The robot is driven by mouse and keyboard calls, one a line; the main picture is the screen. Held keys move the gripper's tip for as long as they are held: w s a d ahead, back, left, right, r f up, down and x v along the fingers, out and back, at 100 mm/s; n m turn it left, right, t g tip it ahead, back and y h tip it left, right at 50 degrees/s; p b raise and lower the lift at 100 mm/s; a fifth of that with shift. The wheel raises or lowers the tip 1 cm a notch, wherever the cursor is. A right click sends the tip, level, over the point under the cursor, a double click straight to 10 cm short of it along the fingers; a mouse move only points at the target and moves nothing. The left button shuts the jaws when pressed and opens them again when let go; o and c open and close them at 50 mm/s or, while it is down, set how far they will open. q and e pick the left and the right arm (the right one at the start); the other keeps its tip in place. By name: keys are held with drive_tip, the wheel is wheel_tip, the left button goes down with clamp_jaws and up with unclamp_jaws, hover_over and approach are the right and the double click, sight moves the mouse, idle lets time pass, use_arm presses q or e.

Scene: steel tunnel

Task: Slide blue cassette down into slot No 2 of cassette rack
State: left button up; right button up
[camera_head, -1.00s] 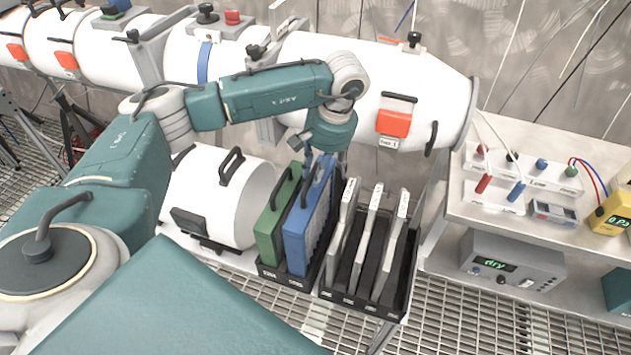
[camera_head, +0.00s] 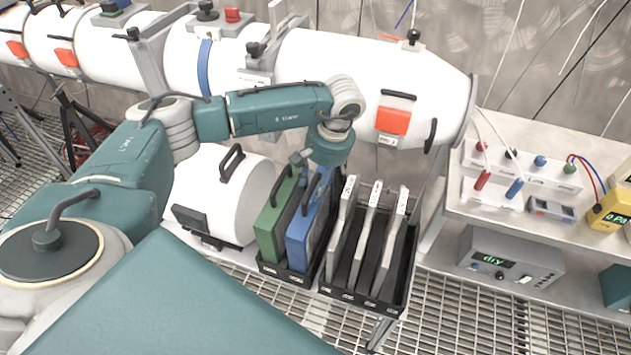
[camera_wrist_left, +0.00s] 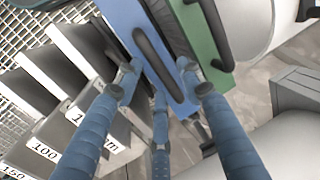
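The blue cassette (camera_head: 302,240) stands upright in a black holder (camera_head: 283,273), right of the green cassette (camera_head: 268,228). The cassette rack (camera_head: 402,300) is the black tray to its right, with several labelled slot positions on its front; I cannot read the numbers. My left gripper (camera_head: 312,172) is over the blue cassette's top, partly hidden by my wrist. In the left wrist view, its blue fingers (camera_wrist_left: 161,78) are spread on both sides of the dark handle of the blue cassette (camera_wrist_left: 133,22), apart from each other. My right gripper is out of view.
White-edged plates (camera_head: 365,225) stand in the rack close to the blue cassette; one reads 100 in the wrist view (camera_wrist_left: 45,150). A white cylinder (camera_head: 215,205) lies left. A large white tube (camera_head: 330,70) runs behind. A bench with instruments (camera_head: 510,255) is at right.

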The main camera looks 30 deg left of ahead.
use_arm(q)
drive_tip(key=shift+r, duration=0.1)
drive_tip(key=b+v, duration=0.3)
drive_tip(key=v, duration=0.9)
idle(0.4)
